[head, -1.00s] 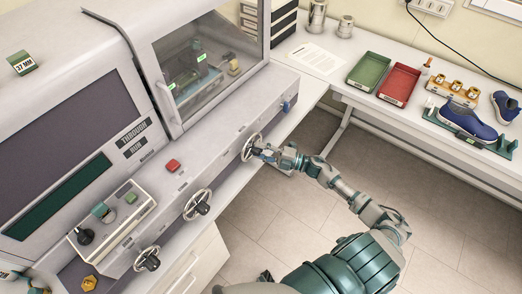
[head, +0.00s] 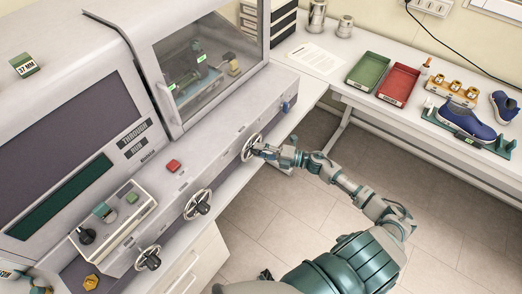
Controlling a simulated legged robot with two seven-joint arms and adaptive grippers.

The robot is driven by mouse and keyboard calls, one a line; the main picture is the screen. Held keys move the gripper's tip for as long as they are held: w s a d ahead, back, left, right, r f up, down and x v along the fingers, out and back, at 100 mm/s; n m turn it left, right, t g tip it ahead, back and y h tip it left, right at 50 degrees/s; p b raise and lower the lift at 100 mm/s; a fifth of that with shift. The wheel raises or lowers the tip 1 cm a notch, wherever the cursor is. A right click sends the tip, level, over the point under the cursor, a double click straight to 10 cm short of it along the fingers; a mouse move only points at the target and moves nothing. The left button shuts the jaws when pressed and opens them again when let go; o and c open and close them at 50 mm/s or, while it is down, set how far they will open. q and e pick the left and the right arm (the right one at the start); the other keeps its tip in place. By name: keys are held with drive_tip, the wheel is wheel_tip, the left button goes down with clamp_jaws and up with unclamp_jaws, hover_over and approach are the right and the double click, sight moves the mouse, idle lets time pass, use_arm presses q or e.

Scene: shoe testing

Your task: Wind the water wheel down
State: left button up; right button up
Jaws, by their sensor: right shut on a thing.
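Three spoked hand wheels sit along the front of the grey test machine (head: 225,135). My right gripper (head: 258,149) is shut on the farthest wheel (head: 246,145), at the right side of its rim by the handle. The gripper hides part of that wheel. The middle wheel (head: 197,204) and the nearest wheel (head: 148,258) have dark knobs and stand free. I cannot read labels that tell which is the water wheel. A small part of my left arm (head: 12,274) shows at the lower left edge; its fingers cannot be made out.
A control box (head: 113,222) with a green button and dark knobs stands on the machine's ledge, near a red button (head: 173,165). A blue knob (head: 286,106) is beyond the held wheel. The side bench holds green (head: 369,70) and red (head: 398,84) trays and a blue shoe (head: 466,120).

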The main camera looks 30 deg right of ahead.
drive_tip(key=o, duration=1.1)
drive_tip(key=shift+s+a+f, duration=0.1)
drive_tip(key=shift+f, duration=0.15)
drive_tip(key=shift+o, duration=0.2)
drive_tip(key=shift+r, duration=0.1)
drive_tip(key=v, duration=1.2)
